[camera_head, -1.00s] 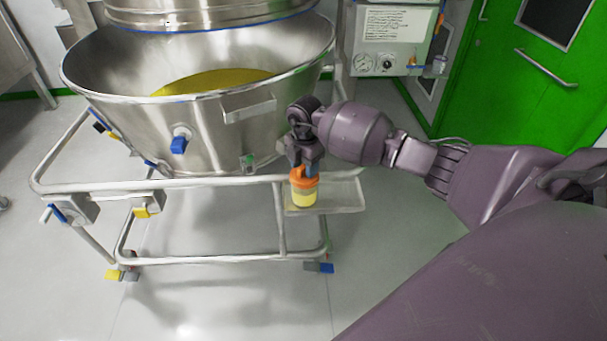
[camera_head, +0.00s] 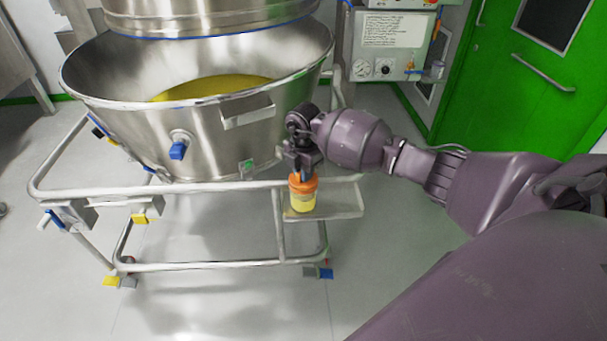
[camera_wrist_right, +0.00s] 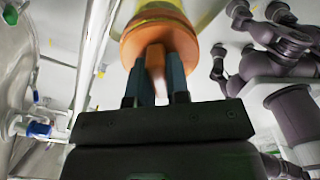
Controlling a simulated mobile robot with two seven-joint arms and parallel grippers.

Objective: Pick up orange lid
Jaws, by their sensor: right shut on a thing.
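The orange lid (camera_head: 302,184) sits on top of a small clear jar (camera_head: 302,202) with yellow contents. The jar stands upright on a small metal shelf (camera_head: 343,198) at the right of the trolley. My right gripper (camera_head: 299,172) points down from above, shut on the raised knob of the lid. In the right wrist view the knob is between the two fingers (camera_wrist_right: 157,80), with the lid's round top (camera_wrist_right: 178,38) just beyond them. I see no clear gap between lid and jar. My left gripper cannot be made out; purple parts of my body show at the right of that view.
A large steel bowl (camera_head: 110,128) with yellow powder (camera_head: 215,84) stands close to the left of my right gripper. The trolley's tubular rail (camera_head: 200,188) passes beside the shelf. A control panel (camera_head: 395,45) and a green door (camera_head: 500,110) are behind. Floor right of the shelf is clear.

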